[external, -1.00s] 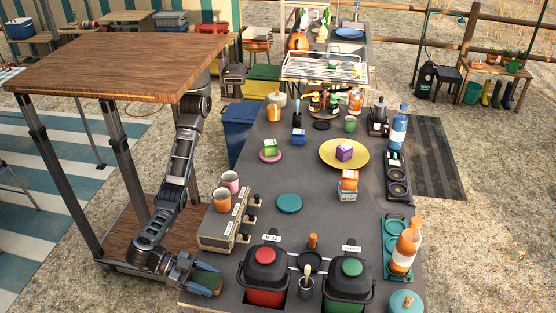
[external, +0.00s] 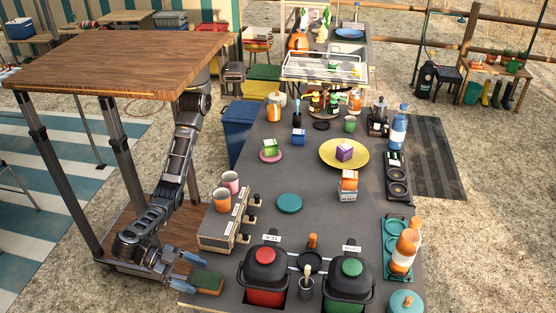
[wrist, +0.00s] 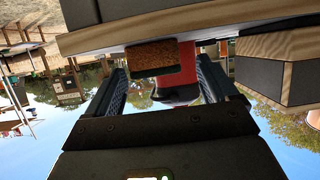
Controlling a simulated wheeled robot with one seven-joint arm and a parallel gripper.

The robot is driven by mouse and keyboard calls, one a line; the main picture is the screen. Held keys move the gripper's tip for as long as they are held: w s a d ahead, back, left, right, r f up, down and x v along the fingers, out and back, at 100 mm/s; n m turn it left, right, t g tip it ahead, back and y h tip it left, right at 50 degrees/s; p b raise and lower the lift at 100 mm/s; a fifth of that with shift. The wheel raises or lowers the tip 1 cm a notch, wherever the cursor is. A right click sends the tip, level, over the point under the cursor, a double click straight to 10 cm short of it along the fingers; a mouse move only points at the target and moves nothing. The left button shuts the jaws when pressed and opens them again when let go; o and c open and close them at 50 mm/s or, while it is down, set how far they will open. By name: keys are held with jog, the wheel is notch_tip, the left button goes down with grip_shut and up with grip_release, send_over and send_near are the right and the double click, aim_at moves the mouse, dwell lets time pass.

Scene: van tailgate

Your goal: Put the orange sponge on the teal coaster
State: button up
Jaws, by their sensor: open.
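The orange sponge (external: 207,282), with a dark green top, lies at the near left corner of the grey counter. In the wrist view the sponge (wrist: 153,59) shows brownish orange, just ahead of the fingers. My gripper (external: 193,271) is open and empty, low and just left of the sponge. Its two spread fingers show in the wrist view (wrist: 163,82), with a gap between them and the sponge. The teal coaster (external: 289,204) lies flat and bare on the counter, farther back and right of the sponge.
The counter around the coaster is clear.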

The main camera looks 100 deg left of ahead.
aim_at(200, 278)
jog(key=shift+v, duration=1.55)
jog(key=shift+a, duration=0.1)
jog(key=shift+w+r+p, duration=0.2)
jog(key=shift+r+p, duration=0.05)
jog(key=shift+p, duration=0.15)
jog(key=shift+w+d+f, duration=0.2)
jog(key=shift+w+f, duration=0.05)
jog(key=shift+b+x, duration=0.9)
jog(key=shift+x, duration=2.65)
jog(key=shift+c, duration=0.3)
